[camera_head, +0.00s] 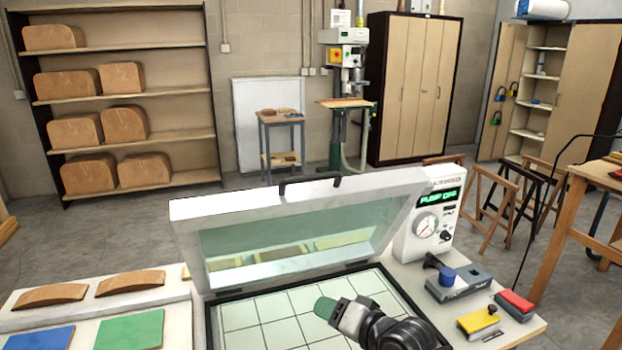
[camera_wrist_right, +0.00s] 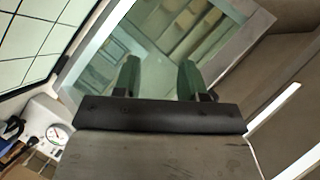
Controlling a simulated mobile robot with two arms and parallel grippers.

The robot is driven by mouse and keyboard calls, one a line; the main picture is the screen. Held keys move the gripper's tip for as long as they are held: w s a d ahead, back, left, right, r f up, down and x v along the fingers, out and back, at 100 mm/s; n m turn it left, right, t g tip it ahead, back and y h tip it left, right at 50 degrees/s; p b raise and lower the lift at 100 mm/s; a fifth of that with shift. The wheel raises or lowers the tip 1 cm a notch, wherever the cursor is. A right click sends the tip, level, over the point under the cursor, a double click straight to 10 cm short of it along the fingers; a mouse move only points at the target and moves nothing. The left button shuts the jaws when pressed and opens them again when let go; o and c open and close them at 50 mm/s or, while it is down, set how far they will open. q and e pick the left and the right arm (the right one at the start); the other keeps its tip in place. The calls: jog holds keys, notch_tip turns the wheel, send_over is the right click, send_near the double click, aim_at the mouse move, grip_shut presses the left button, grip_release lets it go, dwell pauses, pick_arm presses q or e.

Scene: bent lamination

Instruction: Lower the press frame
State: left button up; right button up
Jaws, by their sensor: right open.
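The press frame (camera_head: 385,195), white-rimmed with a clear greenish membrane (camera_head: 290,240), stands raised and tilted above the press bed. A black handle (camera_head: 310,183) sits on its top edge. The bed (camera_head: 270,325) is a pale gridded surface with a dark border, and shows no workpiece in its visible part. My right gripper (camera_head: 326,308), with green fingertips, is over the bed in front of the frame, apart from the handle. In the right wrist view its two fingers (camera_wrist_right: 160,78) are spread and empty, with the membrane (camera_wrist_right: 150,40) behind them. My left gripper is out of view.
A control box (camera_head: 432,215) with a gauge reads "PUMP OFF" at the frame's right. Tools and blocks (camera_head: 480,320) lie on the right bench end. Curved wood pieces (camera_head: 130,282) and blue and green sheets (camera_head: 130,330) lie at the left.

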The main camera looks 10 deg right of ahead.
jog(key=w+d+r+m+t+y, duration=0.1)
jog(key=w+d+r+m+t, duration=0.2)
jog(key=w+r, duration=0.55)
jog(key=m+t+y, duration=0.1)
jog(key=m+t, duration=0.2)
send_near(314, 180)
jog(key=shift+g, duration=0.3)
jog(key=p+x, duration=0.1)
jog(key=x, duration=0.9)
jog(key=shift+d+r+p, duration=0.1)
jog(key=shift+r+p, duration=0.15)
jog(key=shift+p, duration=0.1)
jog(key=shift+w+a, duration=0.2)
jog(key=shift+w, duration=0.2)
grip_shut()
